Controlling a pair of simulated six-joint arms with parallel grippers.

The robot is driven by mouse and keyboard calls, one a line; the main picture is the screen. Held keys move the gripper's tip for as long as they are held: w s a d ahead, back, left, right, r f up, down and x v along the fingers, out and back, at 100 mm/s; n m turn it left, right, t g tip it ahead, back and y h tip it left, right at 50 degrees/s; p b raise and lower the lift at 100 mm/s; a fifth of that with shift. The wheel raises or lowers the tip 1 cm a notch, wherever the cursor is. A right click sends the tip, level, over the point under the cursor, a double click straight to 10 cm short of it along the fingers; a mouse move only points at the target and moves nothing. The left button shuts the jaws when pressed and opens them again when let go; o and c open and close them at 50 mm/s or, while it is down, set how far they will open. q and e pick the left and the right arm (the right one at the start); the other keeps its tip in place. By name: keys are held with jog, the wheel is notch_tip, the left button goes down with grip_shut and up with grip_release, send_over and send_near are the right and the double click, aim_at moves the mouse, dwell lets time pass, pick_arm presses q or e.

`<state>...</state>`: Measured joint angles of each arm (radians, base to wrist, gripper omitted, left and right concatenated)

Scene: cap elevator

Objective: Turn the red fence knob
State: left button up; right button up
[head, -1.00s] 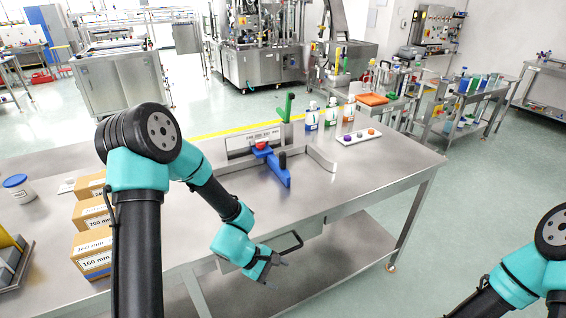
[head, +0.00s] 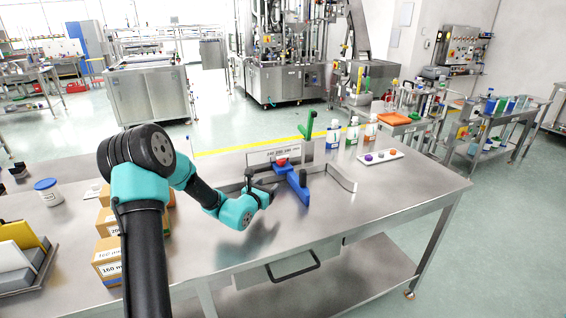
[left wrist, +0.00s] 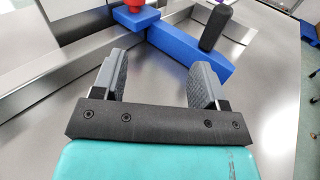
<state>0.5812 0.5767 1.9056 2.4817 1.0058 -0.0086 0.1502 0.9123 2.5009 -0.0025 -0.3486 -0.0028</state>
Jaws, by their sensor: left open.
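The red fence knob (head: 282,161) sits on top of a blue block on the fence at the back of the steel table. In the left wrist view the red knob (left wrist: 134,4) is at the top edge, partly cut off, on the blue block (left wrist: 136,17). A blue arm (head: 297,186) with a dark upright handle (left wrist: 215,27) extends from it. My left gripper (left wrist: 158,72) is open and empty, its two grey fingers pointing toward the blue part, a short way in front of it. In the head view my left gripper (head: 259,187) is left of the blue arm. My right gripper is not in view.
A green upright piece (head: 309,128) stands behind the fence. Several bottles (head: 352,132) and a white tray with small coloured knobs (head: 380,156) are to the right. Cardboard boxes (head: 108,262) stand at the left. The table's right front is clear.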

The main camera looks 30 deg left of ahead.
aim_at(279, 161)
pick_arm(q)
jog(key=a, duration=0.1)
jog(key=a+n+y, duration=0.1)
jog(key=a, duration=0.1)
jog(key=shift+w+r+n+y, duration=0.15)
jog(key=shift+r+n+y, duration=0.1)
jog(key=shift+n+y, duration=0.05)
jog(key=w, duration=0.5)
jog(key=w+a, duration=0.1)
jog(key=w, duration=0.5)
jog(key=w+a, duration=0.1)
jog(key=w, duration=0.5)
jog(key=shift+w, duration=0.15)
jog(key=c, duration=0.9)
jog(key=shift+o, duration=0.2)
